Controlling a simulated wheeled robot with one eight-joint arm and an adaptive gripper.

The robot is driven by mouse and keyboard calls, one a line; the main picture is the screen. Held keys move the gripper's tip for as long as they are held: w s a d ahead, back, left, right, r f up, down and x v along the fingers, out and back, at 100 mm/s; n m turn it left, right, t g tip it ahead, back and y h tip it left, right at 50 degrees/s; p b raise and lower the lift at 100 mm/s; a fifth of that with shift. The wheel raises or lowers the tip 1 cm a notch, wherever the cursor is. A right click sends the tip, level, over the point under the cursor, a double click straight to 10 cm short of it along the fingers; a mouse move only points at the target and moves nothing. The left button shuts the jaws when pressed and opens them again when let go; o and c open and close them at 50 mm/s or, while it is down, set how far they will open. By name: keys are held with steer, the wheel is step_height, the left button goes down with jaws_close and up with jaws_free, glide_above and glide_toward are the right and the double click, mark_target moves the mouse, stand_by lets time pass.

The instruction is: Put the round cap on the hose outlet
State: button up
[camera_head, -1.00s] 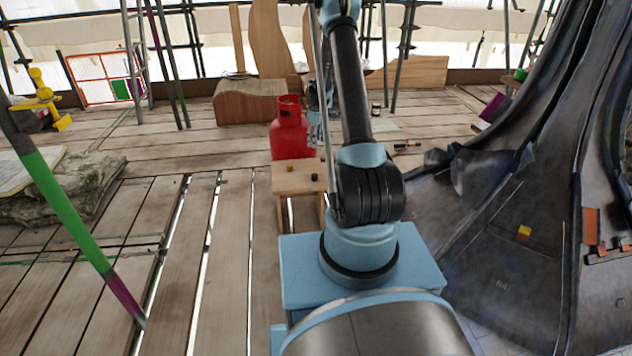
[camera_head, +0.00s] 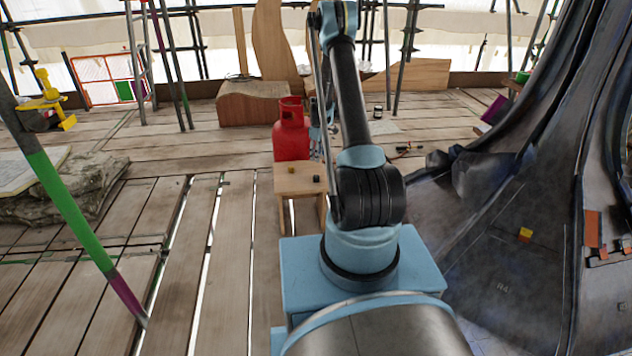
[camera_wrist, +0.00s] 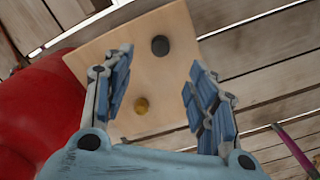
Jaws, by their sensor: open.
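A small wooden stool (camera_head: 297,188) stands in front of the red gas cylinder. On its top are a dark round piece (camera_head: 316,178) and a small brass-coloured piece (camera_head: 291,170). In the wrist view, the dark round piece (camera_wrist: 160,45) lies near the far edge and the brass piece (camera_wrist: 141,105) lies nearer. I cannot tell for sure which is the round cap. My gripper (camera_wrist: 160,62) is open and empty above the stool, its fingers on either side of the pieces in the picture. In the head view my arm mostly hides the gripper. I cannot make out a hose outlet.
The red gas cylinder (camera_head: 291,130) stands close behind the stool and shows at the left in the wrist view. A large dark curved metal structure (camera_head: 510,230) fills the right. A striped pole (camera_head: 70,205) slants at the left. Plank floor is clear left of the stool.

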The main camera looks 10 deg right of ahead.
glide_above(317, 175)
steer(key=f, duration=0.8)
steer(key=shift+s+d+f, duration=0.2)
steer(key=shift+s+f, duration=0.05)
steer(key=shift+w+a+f, duration=0.1)
steer(key=shift+a+f, duration=0.05)
steer(key=shift+f, duration=1.15)
steer(key=shift+w+a+f, duration=0.1)
steer(key=shift+f, duration=1.2)
steer(key=shift+s, duration=0.1)
steer(key=shift+c, duration=0.3)
steer(key=c, duration=1.1)
